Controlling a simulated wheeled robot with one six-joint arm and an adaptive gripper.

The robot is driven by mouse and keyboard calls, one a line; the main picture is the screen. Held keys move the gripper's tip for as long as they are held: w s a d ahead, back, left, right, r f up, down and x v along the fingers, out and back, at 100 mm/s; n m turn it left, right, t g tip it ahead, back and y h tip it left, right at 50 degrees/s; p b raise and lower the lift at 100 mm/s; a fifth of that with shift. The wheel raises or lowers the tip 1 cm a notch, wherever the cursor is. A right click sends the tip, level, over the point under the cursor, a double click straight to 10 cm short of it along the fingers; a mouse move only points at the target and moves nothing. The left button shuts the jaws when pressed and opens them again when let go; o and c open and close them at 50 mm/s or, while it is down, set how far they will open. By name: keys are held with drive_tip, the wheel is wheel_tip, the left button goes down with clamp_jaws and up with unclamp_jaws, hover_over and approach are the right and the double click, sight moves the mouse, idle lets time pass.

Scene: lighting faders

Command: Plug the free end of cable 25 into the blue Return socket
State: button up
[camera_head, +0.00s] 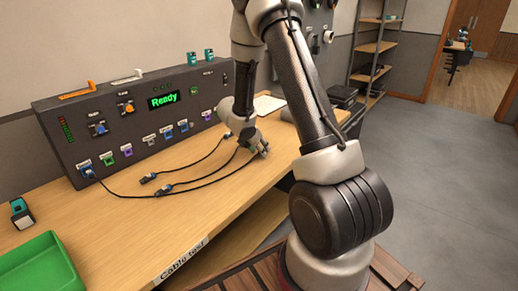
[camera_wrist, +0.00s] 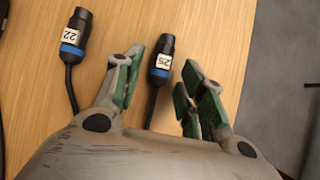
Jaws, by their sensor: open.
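In the wrist view a black connector with a blue band (camera_wrist: 160,60) and a white label that seems to read 25 lies on the wooden bench, its cable running back under my gripper. My gripper (camera_wrist: 165,68) is open, with one green-padded finger on either side of this connector and gaps between. In the head view my gripper (camera_head: 262,150) is low over the bench, right of the panel. The dark panel (camera_head: 120,122) has a row of coloured sockets, including blue ones (camera_head: 167,132), (camera_head: 183,126). Their labels are too small to tell which is Return.
Another connector (camera_wrist: 74,42), labelled 22, lies to the left in the wrist view. Loose cable ends (camera_head: 148,178) lie before the panel, and one cable enters its leftmost blue socket (camera_head: 85,168). A green tray (camera_head: 38,268) stands front left.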

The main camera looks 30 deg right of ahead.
sight(259, 156)
clamp_jaws()
drive_tip(key=shift+r, duration=2.45)
drive_tip(key=shift+d, duration=0.1)
